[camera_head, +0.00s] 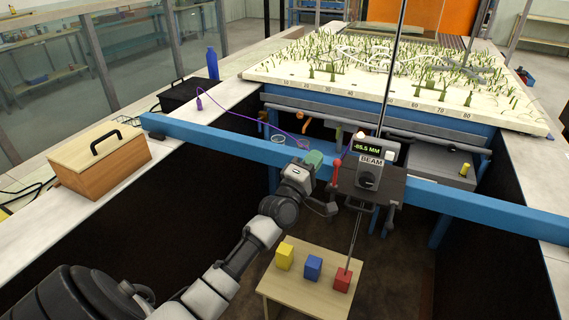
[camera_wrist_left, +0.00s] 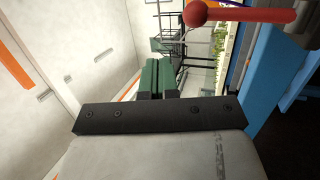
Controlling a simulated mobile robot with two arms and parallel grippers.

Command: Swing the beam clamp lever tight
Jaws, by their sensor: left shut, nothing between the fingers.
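The beam clamp (camera_head: 367,180) is a dark grey block on the blue beam (camera_head: 245,149), with a green display reading -85.5 MM and a BEAM label. Its red lever (camera_head: 337,168) stands up at the clamp's left side. In the left wrist view the lever (camera_wrist_left: 245,14) shows at the top right as a red ball and rod. My left gripper (camera_head: 316,158), with green fingers, is just left of the lever, apart from it. In the wrist view its fingers (camera_wrist_left: 157,75) are together and hold nothing. My right gripper is not in view.
A thin rod runs up and down through the clamp area. Below, a small wooden table (camera_head: 310,300) carries yellow, blue and red cubes. A planted bed (camera_head: 400,80) lies behind the beam. A wooden box (camera_head: 100,160) sits on the left ledge. A purple cable hangs behind the beam.

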